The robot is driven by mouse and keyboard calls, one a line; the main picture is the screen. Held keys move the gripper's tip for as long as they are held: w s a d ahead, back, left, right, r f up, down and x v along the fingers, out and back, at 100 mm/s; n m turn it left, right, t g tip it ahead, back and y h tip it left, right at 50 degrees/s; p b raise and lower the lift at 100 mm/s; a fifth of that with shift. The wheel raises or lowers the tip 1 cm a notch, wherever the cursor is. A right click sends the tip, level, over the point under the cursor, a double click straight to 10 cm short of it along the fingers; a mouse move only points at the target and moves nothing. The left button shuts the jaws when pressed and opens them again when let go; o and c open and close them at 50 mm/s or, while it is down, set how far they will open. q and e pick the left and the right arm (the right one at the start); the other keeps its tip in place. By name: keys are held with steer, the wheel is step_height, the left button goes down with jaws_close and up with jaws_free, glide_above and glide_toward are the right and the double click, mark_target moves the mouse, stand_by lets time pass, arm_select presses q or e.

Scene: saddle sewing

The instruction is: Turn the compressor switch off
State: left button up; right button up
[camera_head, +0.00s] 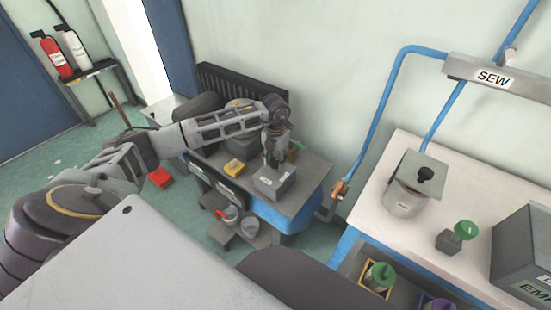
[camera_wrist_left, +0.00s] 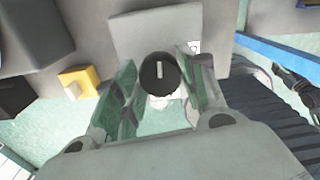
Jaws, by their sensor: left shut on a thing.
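The switch is a round black knob (camera_wrist_left: 160,72) with a white line, on a grey box (camera_wrist_left: 125,25). In the left wrist view the line points nearly straight up and down in the picture. The same grey box shows in the head view (camera_head: 274,187), on a dark grey top above a blue body. My left gripper (camera_head: 274,158) comes down onto the box from above. In the left wrist view its two green-padded fingers (camera_wrist_left: 162,84) stand on either side of the knob, shut on it. In the head view the gripper hides the knob. My right gripper is not in view.
A yellow block (camera_head: 233,167) lies left of the box, and also shows in the left wrist view (camera_wrist_left: 78,84). A blue pipe (camera_head: 379,120) runs down the wall to a brass valve (camera_head: 338,188). A white table (camera_head: 400,237) stands to the right.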

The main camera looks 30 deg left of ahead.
mark_target(275, 161)
arm_select(q)
steer(key=shift+n, duration=0.7)
steer(key=o, duration=1)
steer(key=shift+o, duration=0.2)
step_height(275, 161, up, 12)
stand_by(0.8)
